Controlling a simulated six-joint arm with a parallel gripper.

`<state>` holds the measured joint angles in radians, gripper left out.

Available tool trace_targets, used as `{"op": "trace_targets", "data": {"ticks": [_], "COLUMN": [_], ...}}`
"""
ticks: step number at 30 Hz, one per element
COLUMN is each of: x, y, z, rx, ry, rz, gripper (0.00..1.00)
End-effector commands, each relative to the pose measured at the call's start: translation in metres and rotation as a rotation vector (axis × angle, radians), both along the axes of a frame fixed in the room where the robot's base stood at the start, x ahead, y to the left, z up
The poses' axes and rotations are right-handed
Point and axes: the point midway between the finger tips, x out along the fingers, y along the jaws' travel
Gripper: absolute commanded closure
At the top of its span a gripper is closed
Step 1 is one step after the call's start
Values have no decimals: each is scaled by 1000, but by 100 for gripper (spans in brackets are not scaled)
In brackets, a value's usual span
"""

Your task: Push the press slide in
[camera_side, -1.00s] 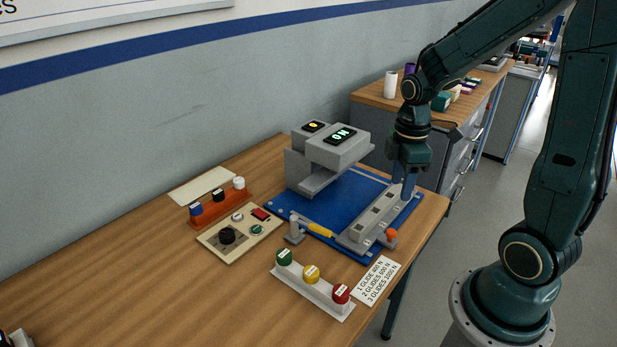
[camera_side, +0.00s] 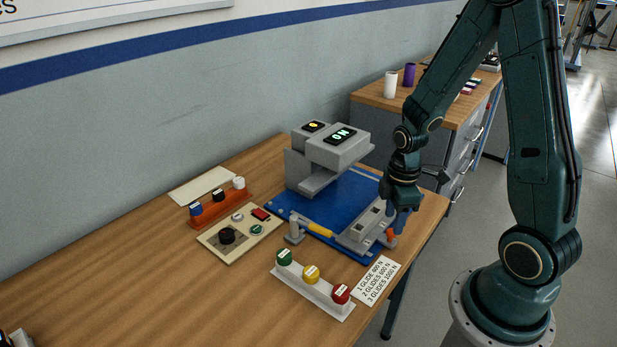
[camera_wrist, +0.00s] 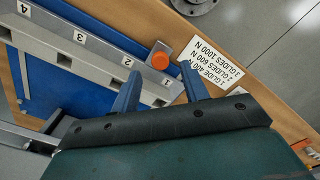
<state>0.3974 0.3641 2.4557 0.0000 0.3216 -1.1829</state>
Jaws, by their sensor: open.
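The press slide (camera_side: 361,232) is a long grey bar with numbered square pockets, lying along the right edge of the blue base plate (camera_side: 326,208). The grey press head (camera_side: 338,149) stands at the plate's far left with a lit "ON" display. My gripper (camera_side: 402,222) is over the right side of the slide, close to an orange knob (camera_side: 391,234). In the wrist view my gripper (camera_wrist: 160,85) has its blue fingers apart, with the orange knob (camera_wrist: 160,60) just beyond the gap between them. Contact cannot be told.
A yellow-handled lever (camera_side: 320,230) is left of the slide. A load card (camera_side: 376,280) and a white rail with green, yellow and red knobs (camera_side: 312,284) lie in front. A control panel (camera_side: 240,235) and an orange rack (camera_side: 220,207) stand left. The table's right edge is close.

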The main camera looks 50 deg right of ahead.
Motion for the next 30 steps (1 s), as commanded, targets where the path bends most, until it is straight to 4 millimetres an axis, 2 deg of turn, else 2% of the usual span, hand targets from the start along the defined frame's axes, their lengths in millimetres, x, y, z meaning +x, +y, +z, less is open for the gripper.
{"op": "trace_targets", "data": {"ticks": [6, 12, 25, 26, 30], "x": [-1, -1, 0, 0, 0], "y": [0, 0, 0, 0, 0], "z": [-20, -32, -35, -35, -35], "rx": [1, 1, 0, 0, 0], "ry": [3, 2, 0, 0, 0], "rz": [0, 0, 0, 0, 0], "gripper": [55, 55, 55, 57, 85]}}
